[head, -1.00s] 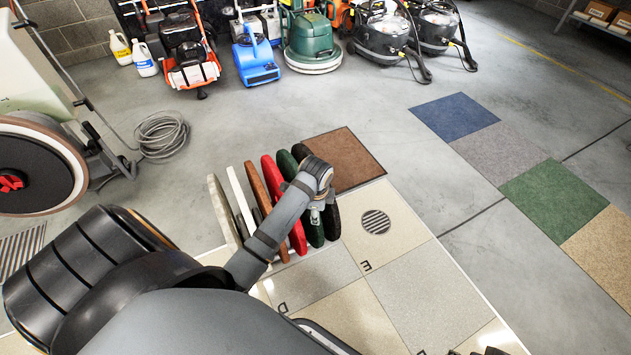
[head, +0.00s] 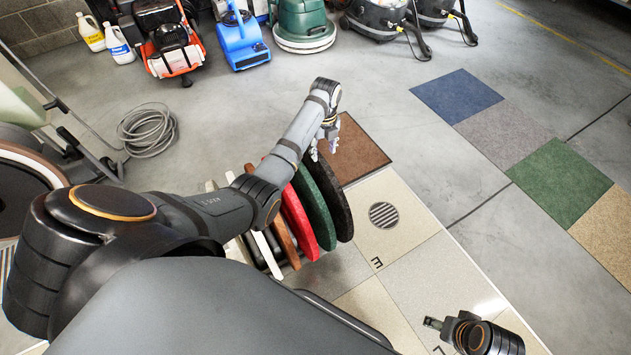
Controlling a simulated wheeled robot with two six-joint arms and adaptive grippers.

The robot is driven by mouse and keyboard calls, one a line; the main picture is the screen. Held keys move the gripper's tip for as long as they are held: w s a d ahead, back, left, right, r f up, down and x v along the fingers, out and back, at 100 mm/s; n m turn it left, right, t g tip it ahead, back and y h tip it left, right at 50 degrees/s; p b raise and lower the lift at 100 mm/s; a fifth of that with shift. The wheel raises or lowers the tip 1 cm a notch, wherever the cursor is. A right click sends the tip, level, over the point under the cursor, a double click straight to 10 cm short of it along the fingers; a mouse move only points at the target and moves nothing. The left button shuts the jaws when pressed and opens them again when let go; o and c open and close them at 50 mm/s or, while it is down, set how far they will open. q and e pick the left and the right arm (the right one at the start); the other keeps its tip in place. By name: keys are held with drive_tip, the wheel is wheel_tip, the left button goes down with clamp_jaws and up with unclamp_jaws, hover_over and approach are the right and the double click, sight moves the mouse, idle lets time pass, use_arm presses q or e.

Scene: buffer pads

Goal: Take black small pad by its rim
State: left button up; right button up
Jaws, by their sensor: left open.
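Round pads stand on edge in a row in the middle of the head view. The black pad (head: 341,207) is at the row's right end, upright, beside a green pad (head: 317,212). My left gripper (head: 324,153) is open and empty, with its fingers pointing down. It appears just beyond the black pad's upper rim, over the brown floor tile; whether it touches the rim I cannot tell. My left arm covers the upper parts of several pads. Part of my right arm shows at the bottom right; its gripper (head: 433,323) is small, and its jaw state is unclear.
Red (head: 296,222), brown (head: 286,243) and white (head: 266,254) pads stand left of the green one, partly hidden. A round floor drain (head: 383,215) lies right of the row. Cleaning machines and a coiled hose (head: 147,131) are farther back.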

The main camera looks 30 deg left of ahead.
sight(323, 158)
use_arm(q)
wheel_tip(323, 158, down, 5)
drive_tip(key=shift+s+f+b, duration=0.1)
drive_tip(key=shift+f+b, duration=0.1)
drive_tip(key=shift+b, duration=0.95)
drive_tip(key=f+b, duration=0.2)
drive_tip(key=f, duration=0.1)
drive_tip(key=s+f, duration=0.1)
drive_tip(key=f, duration=0.1)
drive_tip(key=shift+f+b, duration=0.1)
drive_tip(key=shift+b, duration=0.3)
use_arm(e)
drive_tip(key=f+t, duration=0.1)
drive_tip(key=w+a+f+t, duration=0.1)
drive_tip(key=f, duration=0.1)
drive_tip(key=f+y, duration=0.1)
drive_tip(key=f, duration=0.1)
drive_tip(key=shift+w+a+f+t, duration=0.15)
drive_tip(key=shift+a+t, duration=0.25)
use_arm(q)
drive_tip(key=shift+c, duration=0.4)
clamp_jaws()
drive_tip(key=shift+w, duration=0.1)
